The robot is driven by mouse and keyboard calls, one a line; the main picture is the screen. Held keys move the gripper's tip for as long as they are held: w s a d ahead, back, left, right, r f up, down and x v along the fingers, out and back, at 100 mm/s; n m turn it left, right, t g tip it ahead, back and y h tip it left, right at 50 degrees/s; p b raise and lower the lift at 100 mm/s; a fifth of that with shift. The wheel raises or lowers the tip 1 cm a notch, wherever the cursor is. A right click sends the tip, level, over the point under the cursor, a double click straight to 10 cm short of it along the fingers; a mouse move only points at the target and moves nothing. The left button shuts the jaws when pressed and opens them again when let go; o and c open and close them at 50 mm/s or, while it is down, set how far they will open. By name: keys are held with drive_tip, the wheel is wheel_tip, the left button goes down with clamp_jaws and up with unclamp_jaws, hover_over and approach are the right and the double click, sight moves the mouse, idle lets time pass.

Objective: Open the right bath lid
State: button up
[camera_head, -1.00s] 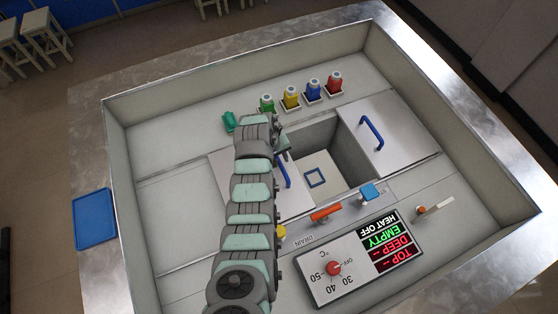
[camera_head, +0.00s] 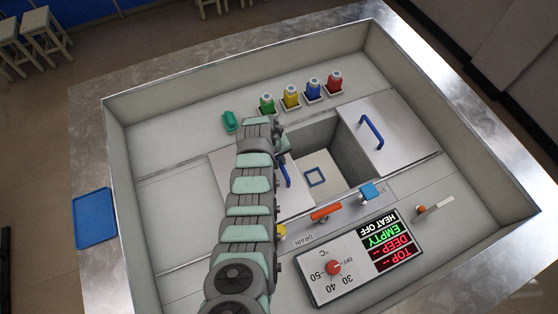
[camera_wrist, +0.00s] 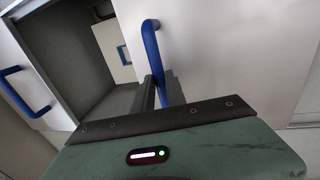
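The left lid in the head view (camera_head: 298,203) is a pale flat plate with a blue bar handle (camera_head: 284,172). The right lid in the head view (camera_head: 400,125) has a blue handle (camera_head: 371,132). Both lie flat beside the square well between them. My gripper (camera_head: 283,146) is at the left lid's handle, partly hidden by my arm. In the wrist view, my gripper's two dark fingers (camera_wrist: 160,92) stand close on either side of a blue handle (camera_wrist: 151,45) and appear shut on its near part. The other handle (camera_wrist: 18,92) is at the left there.
The open well (camera_head: 345,160) has a blue square outline on its floor. A control panel (camera_head: 350,258), an orange lever (camera_head: 326,212) and a blue knob (camera_head: 368,192) lie near the wells. Coloured bottles (camera_head: 313,89) and a green object (camera_head: 230,121) stand behind.

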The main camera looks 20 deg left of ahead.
clamp_jaws()
idle(0.4)
idle(0.6)
